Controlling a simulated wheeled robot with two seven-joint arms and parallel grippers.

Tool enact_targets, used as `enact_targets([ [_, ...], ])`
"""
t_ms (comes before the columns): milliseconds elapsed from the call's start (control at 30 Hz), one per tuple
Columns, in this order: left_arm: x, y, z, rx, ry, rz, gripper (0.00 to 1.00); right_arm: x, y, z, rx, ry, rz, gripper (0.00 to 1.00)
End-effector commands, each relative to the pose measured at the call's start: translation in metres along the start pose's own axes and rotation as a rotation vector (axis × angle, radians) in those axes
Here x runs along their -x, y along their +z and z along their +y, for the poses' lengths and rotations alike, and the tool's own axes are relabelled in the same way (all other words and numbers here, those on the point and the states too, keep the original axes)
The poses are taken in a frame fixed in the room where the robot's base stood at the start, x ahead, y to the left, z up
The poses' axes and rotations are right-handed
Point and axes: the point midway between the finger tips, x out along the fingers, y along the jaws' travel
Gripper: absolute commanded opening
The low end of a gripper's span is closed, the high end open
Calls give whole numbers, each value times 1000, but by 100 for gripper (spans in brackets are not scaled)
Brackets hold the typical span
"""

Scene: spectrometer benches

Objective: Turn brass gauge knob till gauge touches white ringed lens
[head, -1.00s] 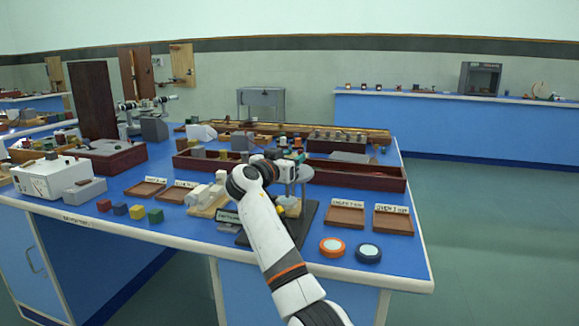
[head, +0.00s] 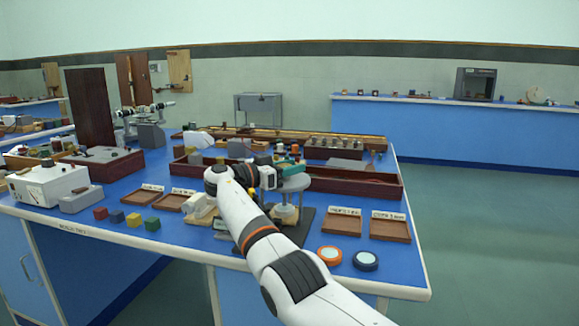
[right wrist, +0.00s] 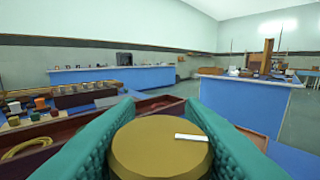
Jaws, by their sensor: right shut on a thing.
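The brass gauge knob (right wrist: 160,148) fills the lower middle of the right wrist view, with a white mark on its top face. My right gripper (right wrist: 160,112) has its teal padded fingers on both sides of the knob, shut on it. In the head view my right gripper (head: 288,166) is above a round grey plate (head: 292,184) on a stand with a dark base (head: 304,222). My arm hides part of this stand. I cannot make out the gauge tip or a white ringed lens. My left gripper is not in view.
An orange ringed lens (head: 329,255) and a dark ringed lens (head: 365,260) lie at the bench's front right. Labelled wooden trays (head: 342,221) are behind them. A long dark red box (head: 355,185) stands behind the stand. Small coloured cubes (head: 117,216) sit at front left.

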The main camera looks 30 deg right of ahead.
Motion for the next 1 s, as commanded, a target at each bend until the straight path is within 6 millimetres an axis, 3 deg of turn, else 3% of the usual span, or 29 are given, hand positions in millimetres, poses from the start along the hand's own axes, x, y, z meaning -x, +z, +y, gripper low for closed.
enact_targets([
  [767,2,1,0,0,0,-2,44,0,1,0,-2,-32,1,13],
  [800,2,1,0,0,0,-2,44,0,1,0,-2,-32,1,42],
  [900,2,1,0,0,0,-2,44,0,0,0,-2,-32,1,57],
  [1000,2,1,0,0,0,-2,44,0,0,0,-1,-32,1,57],
])
